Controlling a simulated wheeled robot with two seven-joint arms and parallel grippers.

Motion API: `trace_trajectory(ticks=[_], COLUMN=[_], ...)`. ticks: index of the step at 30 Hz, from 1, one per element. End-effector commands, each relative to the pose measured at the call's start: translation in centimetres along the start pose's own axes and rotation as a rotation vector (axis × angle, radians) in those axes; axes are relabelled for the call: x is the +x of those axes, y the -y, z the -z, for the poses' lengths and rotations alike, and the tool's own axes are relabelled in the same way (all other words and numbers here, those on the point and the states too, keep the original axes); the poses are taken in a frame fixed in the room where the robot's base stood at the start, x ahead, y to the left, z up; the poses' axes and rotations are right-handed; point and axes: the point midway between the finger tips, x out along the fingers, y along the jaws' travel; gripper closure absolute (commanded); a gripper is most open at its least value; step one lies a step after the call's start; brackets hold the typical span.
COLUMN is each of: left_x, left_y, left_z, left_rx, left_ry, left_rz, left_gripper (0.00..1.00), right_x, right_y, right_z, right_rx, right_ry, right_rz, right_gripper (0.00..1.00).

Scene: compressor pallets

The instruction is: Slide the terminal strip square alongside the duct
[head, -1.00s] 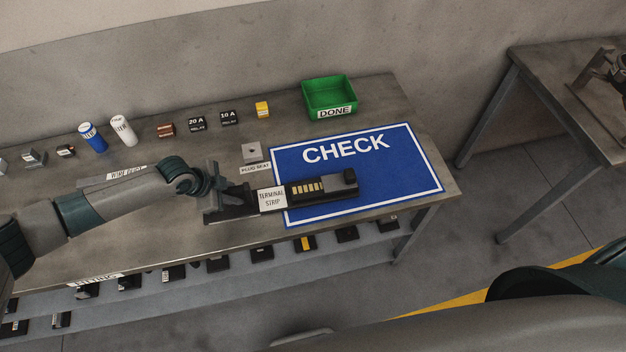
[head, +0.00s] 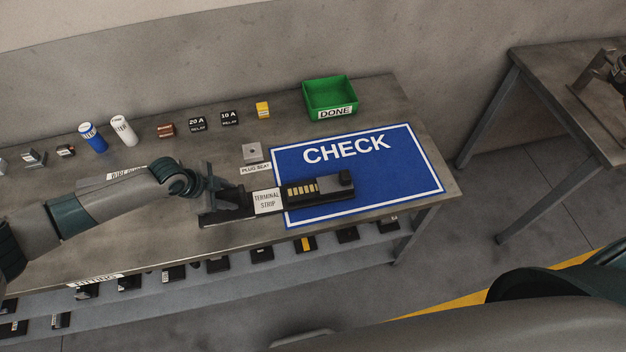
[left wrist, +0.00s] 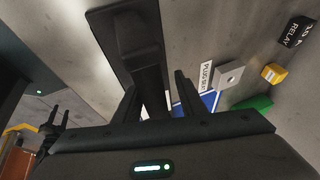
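The terminal strip (head: 267,201) is a long black bar with a white label and a row of gold contacts. It lies at a slant, its right part over the blue CHECK mat (head: 402,190), its left end on bare table. My left gripper (head: 228,196) is at the strip's left end. In the left wrist view, the dark bar (left wrist: 143,60) runs between the fingers of my left gripper (left wrist: 156,88), with a gap visible beside the right finger. A piece labelled as the wire duct (head: 127,173) shows partly behind my left arm. My right gripper is not clearly visible.
A green DONE bin (head: 331,97) stands behind the mat. A plug seat block (head: 252,152), relays (head: 197,124), a yellow part (head: 262,110) and two cylinders (head: 123,130) line the table's back. The right of the mat is clear.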

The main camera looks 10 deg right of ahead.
Motion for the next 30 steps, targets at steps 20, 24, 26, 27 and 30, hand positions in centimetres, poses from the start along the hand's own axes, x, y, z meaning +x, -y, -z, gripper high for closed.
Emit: trace_trajectory(ticks=[20, 24, 26, 27, 30], left_x=[-4.1, -6.7, -7.8, -8.4, -10.0], left_y=[-0.2, -0.2, -0.2, -0.1, -0.1], left_z=[-0.1, -0.1, -0.1, -0.1, -0.1], left_rx=[0.001, -0.001, 0.0, 0.0, 0.001], left_ry=[0.0, 0.0, 0.0, 0.001, 0.001], left_rz=[-0.003, -0.001, 0.0, 0.0, 0.001], left_gripper=[0.59, 0.59, 0.59, 0.59, 0.59], right_x=[0.0, 0.0, 0.0, 0.0, 0.0], right_y=[0.1, 0.1, 0.1, 0.1, 0.1], right_z=[0.0, 0.0, 0.0, 0.0, 0.0], right_rx=[0.001, 0.001, 0.001, 0.001, 0.001], right_ry=[0.0, 0.0, 0.0, 0.0, 0.0], right_rz=[0.001, 0.001, 0.001, 0.001, 0.001], right_gripper=[0.57, 0.57, 0.57, 0.57, 0.57])
